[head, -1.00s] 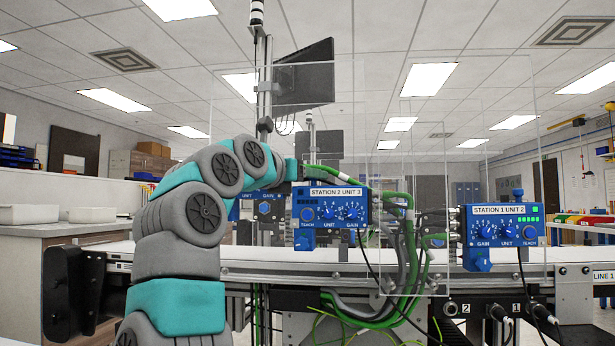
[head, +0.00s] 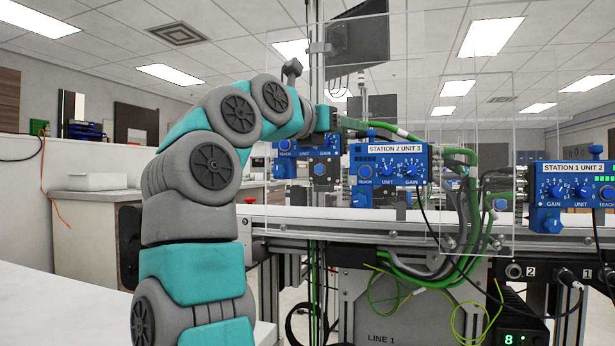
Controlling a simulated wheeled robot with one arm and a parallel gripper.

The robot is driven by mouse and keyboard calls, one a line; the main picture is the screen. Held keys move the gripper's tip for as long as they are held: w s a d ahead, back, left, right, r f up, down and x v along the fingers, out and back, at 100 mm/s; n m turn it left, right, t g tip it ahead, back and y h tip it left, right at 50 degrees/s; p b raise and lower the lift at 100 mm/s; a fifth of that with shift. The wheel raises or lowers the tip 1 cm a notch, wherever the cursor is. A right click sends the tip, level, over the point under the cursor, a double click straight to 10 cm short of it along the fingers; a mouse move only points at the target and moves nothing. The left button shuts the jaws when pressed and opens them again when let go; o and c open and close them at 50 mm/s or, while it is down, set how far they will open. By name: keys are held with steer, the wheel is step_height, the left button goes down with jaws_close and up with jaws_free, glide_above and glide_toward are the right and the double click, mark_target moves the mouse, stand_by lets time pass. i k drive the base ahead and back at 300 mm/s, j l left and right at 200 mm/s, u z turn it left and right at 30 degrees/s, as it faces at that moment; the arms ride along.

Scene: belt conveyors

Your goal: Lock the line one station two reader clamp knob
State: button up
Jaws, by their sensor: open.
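The blue reader labelled STATION 2 UNIT 3 (head: 390,170) hangs behind a clear panel at the picture's centre. It has white-marked GAIN and UNIT dials and a TEACH button on its front. A blue block (head: 361,197) sticks out below its left end. I cannot tell which part is the clamp knob or how it is turned. My arm reaches up from the lower left, and my gripper (head: 334,121) is at its far end, above and left of this reader. It is open and looks empty. Its fingers are small and unclear, and I see no contact with the reader.
A second reader, STATION 1 UNIT 2 (head: 580,190), stands at the right with a blue knob (head: 596,150) on top. Another blue reader (head: 300,146) is partly behind my arm. Green hoses (head: 468,205) and cables hang right of the station 2 reader. A conveyor rail (head: 400,236) runs below.

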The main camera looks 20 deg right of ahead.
mark_target(359, 200)
steer(key=k, duration=1)
